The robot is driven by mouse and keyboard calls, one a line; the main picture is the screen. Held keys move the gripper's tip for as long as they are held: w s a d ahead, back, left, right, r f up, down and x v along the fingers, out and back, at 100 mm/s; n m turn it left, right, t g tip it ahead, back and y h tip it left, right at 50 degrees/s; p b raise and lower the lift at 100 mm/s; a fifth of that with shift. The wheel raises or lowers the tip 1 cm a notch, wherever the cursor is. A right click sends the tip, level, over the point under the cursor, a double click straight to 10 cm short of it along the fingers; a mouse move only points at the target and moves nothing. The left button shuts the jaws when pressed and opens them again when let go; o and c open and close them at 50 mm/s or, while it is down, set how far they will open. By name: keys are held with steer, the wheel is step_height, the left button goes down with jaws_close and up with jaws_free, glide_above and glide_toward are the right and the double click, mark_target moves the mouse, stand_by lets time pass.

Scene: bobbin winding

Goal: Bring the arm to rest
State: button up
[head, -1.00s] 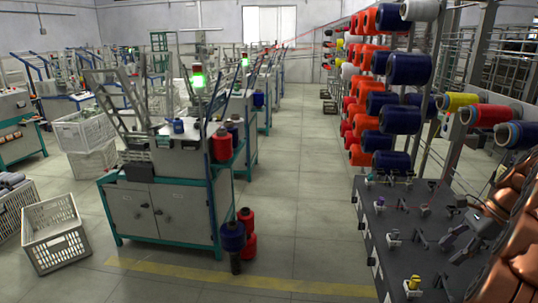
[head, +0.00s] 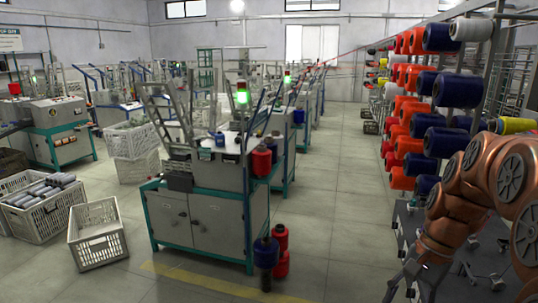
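My copper-coloured arm (head: 458,205) is bent at the right side of the head view, in front of the thread rack. It hangs down from a raised joint. My dark gripper (head: 408,280) is at the lower end, near the bottom edge of the picture. It is small and dark against the floor and bench, so its fingers are hard to make out. I see nothing clearly held in it.
A rack of red, orange and blue thread spools (head: 420,130) stands at right, partly behind my arm. A teal-framed winding machine (head: 200,215) stands at centre left. Stacked spools (head: 281,250) are on the floor beside it. White crates (head: 97,238) lie at left. The aisle between is clear.

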steer(key=s+a+f+n+h, duration=0.1)
steer(key=s+a+f+n, duration=0.1)
steer(key=s+a+n, duration=0.3)
steer(key=s+a+f+n+h, duration=0.2)
steer(key=s+a+n, duration=0.3)
steer(key=s, duration=0.8)
steer(key=shift+s+a+f+n+g, duration=0.3)
steer(key=shift+a+f, duration=0.1)
steer(key=shift+f, duration=0.4)
steer(key=shift+c, duration=0.9)
steer(key=shift+d, duration=0.1)
steer(key=shift+c, duration=0.2)
